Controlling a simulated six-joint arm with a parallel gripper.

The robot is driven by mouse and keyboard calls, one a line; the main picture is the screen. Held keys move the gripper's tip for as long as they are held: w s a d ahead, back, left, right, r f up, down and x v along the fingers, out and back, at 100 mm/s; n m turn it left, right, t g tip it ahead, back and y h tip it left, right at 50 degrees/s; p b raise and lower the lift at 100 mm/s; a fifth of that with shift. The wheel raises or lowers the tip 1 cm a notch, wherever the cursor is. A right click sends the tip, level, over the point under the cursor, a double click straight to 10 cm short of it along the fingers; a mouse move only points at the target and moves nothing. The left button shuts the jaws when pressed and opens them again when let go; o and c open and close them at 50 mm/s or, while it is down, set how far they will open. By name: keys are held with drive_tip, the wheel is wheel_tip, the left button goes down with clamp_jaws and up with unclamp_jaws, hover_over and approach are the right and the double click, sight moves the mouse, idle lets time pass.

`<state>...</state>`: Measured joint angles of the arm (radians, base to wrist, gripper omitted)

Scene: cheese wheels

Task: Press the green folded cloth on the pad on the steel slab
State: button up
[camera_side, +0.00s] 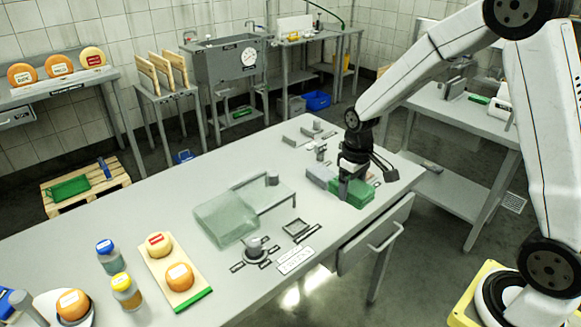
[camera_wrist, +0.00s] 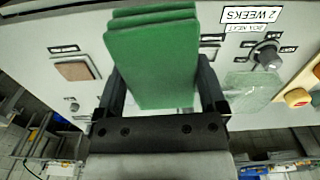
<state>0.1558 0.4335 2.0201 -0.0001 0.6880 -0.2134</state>
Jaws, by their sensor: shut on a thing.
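The green folded cloth (camera_side: 352,194) is a thick stack of layers at the right part of the bench. My gripper (camera_side: 347,183) points down over it and is shut on it. In the wrist view the cloth (camera_wrist: 152,62) fills the space between the two fingers of my gripper (camera_wrist: 158,88). A brownish square pad (camera_wrist: 75,69) on a grey square slab lies left of the cloth in the wrist view, apart from it. In the side view the pad is mostly hidden behind my gripper. I cannot tell whether the cloth touches the bench.
A grey block (camera_side: 322,175) is close left of the cloth. A small grey square tray (camera_side: 296,227), a knob (camera_side: 254,244) and a clear greenish box (camera_side: 226,217) stand further left. Cheeses on a board (camera_side: 183,295) and jars are at the front left. Small grey fittings (camera_side: 305,130) stand behind.

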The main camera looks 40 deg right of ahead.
drive_tip(key=w+d+f, duration=0.2)
drive_tip(key=w+d, duration=0.4)
drive_tip(key=d, duration=0.4)
drive_tip(key=w+d+f, duration=0.2)
drive_tip(key=w+d, duration=0.4)
drive_tip(key=d, duration=0.5)
drive_tip(key=shift+d, duration=0.15)
drive_tip(key=shift+f, duration=0.3)
drive_tip(key=shift+f, duration=2.8)
drive_tip(key=shift+f, duration=0.55)
drive_tip(key=shift+w+r, duration=0.1)
wheel_tip(320, 180, up, 7)
idle(0.5)
idle(0.5)
